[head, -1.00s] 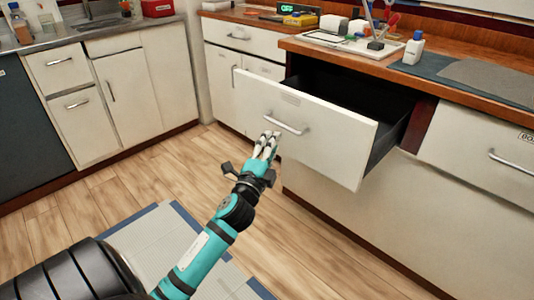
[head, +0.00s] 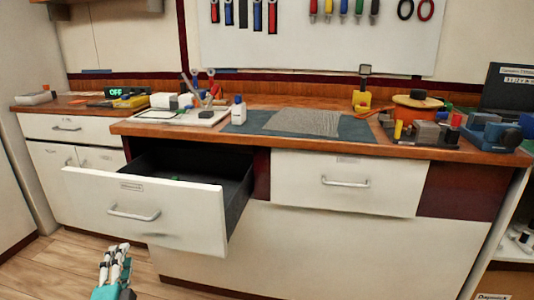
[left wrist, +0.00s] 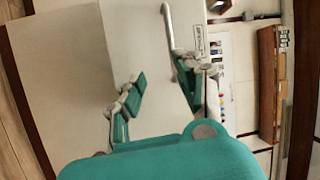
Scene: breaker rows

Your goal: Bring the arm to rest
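My left gripper (head: 115,252) shows at the lower left of the head view, below and in front of the pulled-out drawer (head: 180,225). Its fingers are apart with nothing between them, as the left wrist view (left wrist: 158,80) shows. The drawer's bar handle (head: 134,213) is clear of the fingertips; in the left wrist view the handle (left wrist: 170,30) lies beyond them. The drawer is open with a dark inside, and a small green thing (head: 175,179) shows in it. My right gripper is in no view.
A wooden counter (head: 240,134) runs above the drawers, with a white bottle (head: 238,110), a tray (head: 165,117) and a grey mat (head: 305,122). A shut drawer (head: 345,180) is to the right. Wooden floor (head: 60,265) is free at the lower left.

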